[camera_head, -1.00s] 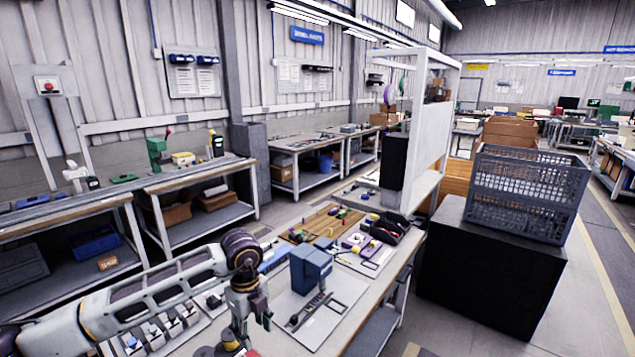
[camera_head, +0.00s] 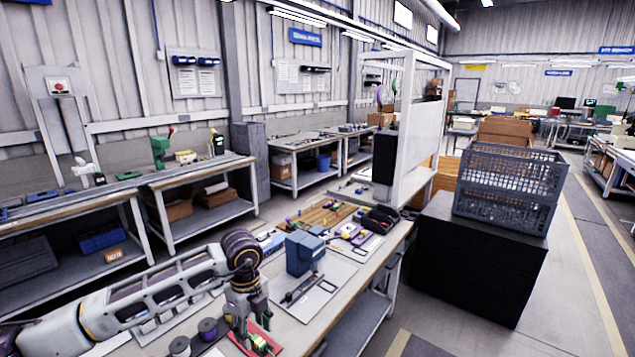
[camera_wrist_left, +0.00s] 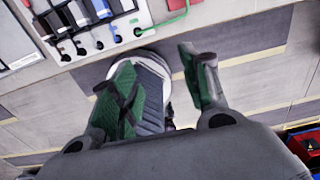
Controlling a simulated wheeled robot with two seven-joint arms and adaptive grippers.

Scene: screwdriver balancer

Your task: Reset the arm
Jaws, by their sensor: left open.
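My left arm comes in from the left in the head view and bends down at the wrist. My left gripper (camera_head: 246,335) hangs over the near part of the workbench (camera_head: 352,308), beside a red tray (camera_head: 262,338). The left wrist view shows its two green-padded fingers (camera_wrist_left: 160,90) spread apart with nothing held between them. A grey and dark rounded part lies beyond the fingers there; I cannot tell for sure what it is. My right gripper is not in view.
A blue box-shaped device (camera_head: 304,252) stands on a pale plate right of my gripper. Dark spools (camera_head: 207,329) sit left of it. A wooden board (camera_head: 328,214) with small parts lies farther back. A grey crate (camera_head: 510,187) stands on a black block (camera_head: 470,260) at right.

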